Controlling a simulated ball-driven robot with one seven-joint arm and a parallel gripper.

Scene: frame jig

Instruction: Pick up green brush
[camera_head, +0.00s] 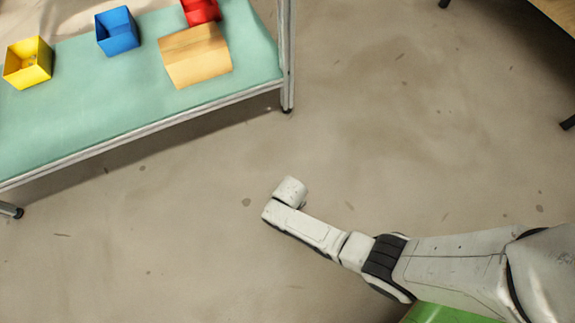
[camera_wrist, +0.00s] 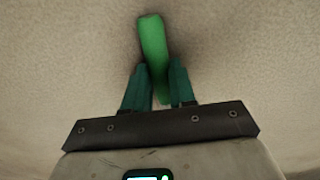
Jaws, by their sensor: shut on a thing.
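In the wrist view, a green brush (camera_wrist: 153,45) sits between the two dark teal fingers of my gripper (camera_wrist: 159,82). The fingers are shut on its lower part, and its upper part sticks out past the fingertips. Only a plain green, rounded bar shape shows; its bristles cannot be made out. Behind it is a plain beige surface. In the head view my arm reaches left over the floor, and neither the gripper's fingers nor the brush can be made out there.
A table with a teal top (camera_head: 100,110) stands at the upper left. On it are a yellow bin (camera_head: 28,62), a blue bin (camera_head: 118,32), a red bin (camera_head: 201,10) and a tan wooden piece (camera_head: 196,56). Open floor (camera_head: 400,130) lies between it and another table (camera_head: 556,20) at the upper right.

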